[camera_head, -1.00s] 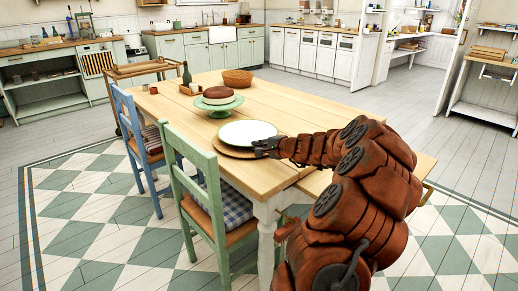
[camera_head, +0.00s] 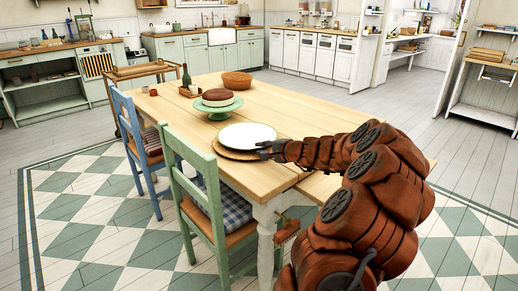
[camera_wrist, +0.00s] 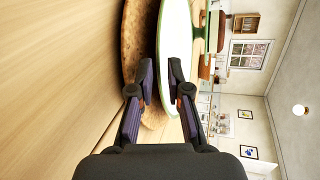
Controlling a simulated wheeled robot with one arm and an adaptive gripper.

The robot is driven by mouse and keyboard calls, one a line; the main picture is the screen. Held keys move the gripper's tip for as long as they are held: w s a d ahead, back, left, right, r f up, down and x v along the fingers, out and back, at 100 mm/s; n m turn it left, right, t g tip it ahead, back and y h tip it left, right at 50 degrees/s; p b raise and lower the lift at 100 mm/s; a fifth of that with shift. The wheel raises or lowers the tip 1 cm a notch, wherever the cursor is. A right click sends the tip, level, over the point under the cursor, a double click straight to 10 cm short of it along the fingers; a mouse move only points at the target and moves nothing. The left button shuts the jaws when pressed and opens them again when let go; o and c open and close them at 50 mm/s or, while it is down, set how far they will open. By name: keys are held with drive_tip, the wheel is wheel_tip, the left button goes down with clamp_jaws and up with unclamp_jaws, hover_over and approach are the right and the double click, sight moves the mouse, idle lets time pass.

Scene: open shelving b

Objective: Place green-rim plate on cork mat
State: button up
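The green-rim plate (camera_head: 248,134), white with a thin green edge, lies over the round cork mat (camera_head: 226,154) on the wooden table. The mat shows along the plate's near left edge. My gripper (camera_head: 269,150) is at the plate's right edge. In the wrist view, the plate (camera_wrist: 174,35) appears edge-on beside the cork mat (camera_wrist: 137,45). My gripper's fingers (camera_wrist: 161,72) straddle the plate's rim, one on each side, and look closed on it. I cannot tell whether the plate rests fully on the mat.
A cake on a green stand (camera_head: 218,106), a basket (camera_head: 237,79) and a dark bottle (camera_head: 186,75) stand farther back on the table (camera_head: 300,110). A green chair (camera_head: 205,185) and a blue chair (camera_head: 140,150) line its left side. The table's right part is clear.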

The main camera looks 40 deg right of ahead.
drive_tip(key=v, duration=1)
drive_tip(key=shift+w+p, duration=0.1)
drive_tip(key=shift+p, duration=0.3)
